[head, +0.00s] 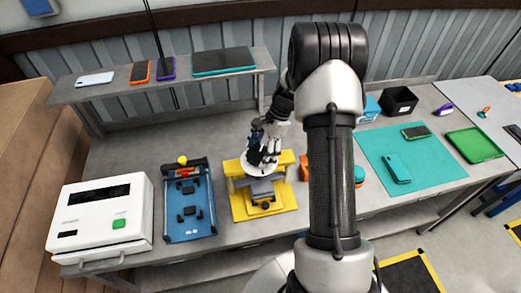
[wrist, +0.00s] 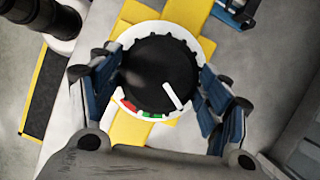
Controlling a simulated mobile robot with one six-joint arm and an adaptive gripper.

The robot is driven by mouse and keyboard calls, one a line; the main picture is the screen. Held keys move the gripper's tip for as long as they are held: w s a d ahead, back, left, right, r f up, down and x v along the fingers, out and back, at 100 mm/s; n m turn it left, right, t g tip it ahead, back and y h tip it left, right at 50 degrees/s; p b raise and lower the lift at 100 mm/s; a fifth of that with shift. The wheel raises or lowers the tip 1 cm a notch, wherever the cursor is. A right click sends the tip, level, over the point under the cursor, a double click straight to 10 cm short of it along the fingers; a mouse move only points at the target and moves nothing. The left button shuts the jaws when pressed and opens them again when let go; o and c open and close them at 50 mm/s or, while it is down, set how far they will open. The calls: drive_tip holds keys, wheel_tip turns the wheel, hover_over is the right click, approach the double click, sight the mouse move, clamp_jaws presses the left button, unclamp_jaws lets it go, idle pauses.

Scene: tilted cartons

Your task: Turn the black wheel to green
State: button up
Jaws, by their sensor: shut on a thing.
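The black wheel (wrist: 155,72) is toothed and sits on a round white dial (wrist: 122,42) in the wrist view. Its white pointer (wrist: 172,95) points to the lower right. A red mark (wrist: 128,105) and a green mark (wrist: 152,115) show along the dial's lower-left and lower edge. The pointer's tip lies to the right of the visible green mark. My gripper (wrist: 162,84) is shut on the wheel, with blue fingers on its left and right sides. The right finger covers part of the dial. In the head view my gripper (head: 262,157) hides most of the wheel above the yellow stand (head: 240,208).
A blue tray (head: 190,229) with small black parts and a white boxy machine (head: 97,215) stand to the left. A teal mat (head: 437,168) with phones lies to the right. A shelf (head: 120,89) with several phones runs behind. Grey bench shows between them.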

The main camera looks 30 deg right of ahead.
drive_tip(key=m, duration=0.2)
drive_tip(key=m+t, duration=0.1)
drive_tip(key=m, duration=0.1)
drive_tip(key=shift+s+t, duration=0.15)
drive_tip(key=shift+t, duration=0.15)
drive_tip(key=shift+a+m+t+h, duration=0.1)
drive_tip(key=shift+m+t+h, duration=0.45)
drive_tip(key=shift+m, duration=1.25)
drive_tip(key=o, duration=1.1)
drive_tip(key=shift+c, duration=0.2)
drive_tip(key=v, duration=1.2)
